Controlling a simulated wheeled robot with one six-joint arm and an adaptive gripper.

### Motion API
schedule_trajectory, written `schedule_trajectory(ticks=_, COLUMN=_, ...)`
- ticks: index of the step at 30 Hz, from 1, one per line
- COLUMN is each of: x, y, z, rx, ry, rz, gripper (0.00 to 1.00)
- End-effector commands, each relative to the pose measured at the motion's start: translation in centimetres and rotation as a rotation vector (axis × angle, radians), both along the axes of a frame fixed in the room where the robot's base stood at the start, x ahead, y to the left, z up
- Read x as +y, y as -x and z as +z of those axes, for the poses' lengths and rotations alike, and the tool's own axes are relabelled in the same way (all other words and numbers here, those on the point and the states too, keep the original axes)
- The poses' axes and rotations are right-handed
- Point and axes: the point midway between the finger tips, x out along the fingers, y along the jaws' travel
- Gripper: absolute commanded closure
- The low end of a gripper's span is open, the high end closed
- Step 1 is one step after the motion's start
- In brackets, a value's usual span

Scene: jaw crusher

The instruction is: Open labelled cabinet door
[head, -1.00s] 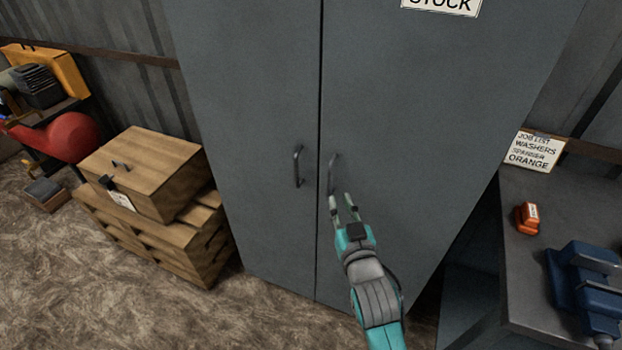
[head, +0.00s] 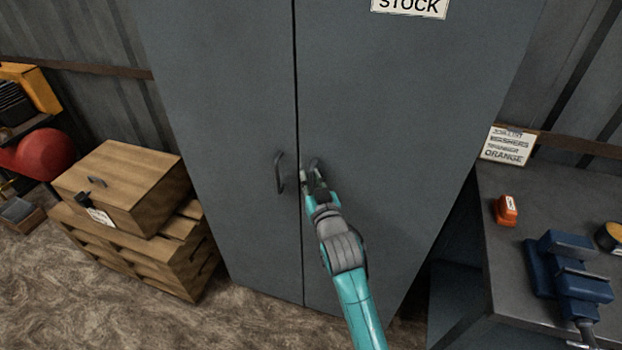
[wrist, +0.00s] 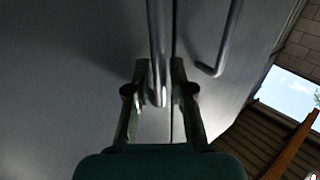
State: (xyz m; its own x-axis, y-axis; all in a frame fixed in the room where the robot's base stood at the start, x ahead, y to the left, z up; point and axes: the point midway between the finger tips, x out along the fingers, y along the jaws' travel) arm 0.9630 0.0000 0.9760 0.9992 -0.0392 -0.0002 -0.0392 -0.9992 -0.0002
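The tall grey cabinet has two doors, both shut. The right door (head: 390,110) bears a white label reading "STOCK" (head: 410,7), cut off by the top edge. Its bar handle (head: 316,163) is partly hidden behind my gripper (head: 310,176). The left door (head: 225,110) has a matching handle (head: 280,173). In the wrist view, the right door's handle (wrist: 158,50) stands between my two fingers (wrist: 159,72), with narrow gaps at its sides. My gripper is open around it. The left door's handle (wrist: 228,40) shows beside it.
A wooden box (head: 125,185) sits on a pallet stack (head: 140,250) to the left. At right, a grey workbench (head: 500,265) holds a blue vise (head: 565,275), a small orange item (head: 506,210) and a note card (head: 507,145). Brown floor (head: 80,310) lies in front.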

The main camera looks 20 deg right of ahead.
Motion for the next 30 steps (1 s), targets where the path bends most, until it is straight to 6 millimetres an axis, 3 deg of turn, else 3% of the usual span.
schedule_trajectory(ticks=5, x=0.0, y=0.0, z=0.0, rx=0.0, ry=0.0, rz=0.0, gripper=0.8)
schedule_trajectory(ticks=7, x=0.0, y=0.0, z=0.0, rx=0.0, ry=0.0, rz=0.0, gripper=0.98)
schedule_trajectory(ticks=8, x=0.0, y=0.0, z=0.0, rx=0.0, ry=0.0, rz=0.0, gripper=1.0)
schedule_trajectory(ticks=20, x=0.2, y=0.3, z=0.0, rx=0.0, ry=0.0, rz=0.009, gripper=1.0)
schedule_trajectory(ticks=30, x=1.6, y=3.1, z=0.0, rx=0.0, ry=-0.001, rz=0.11, gripper=1.0)
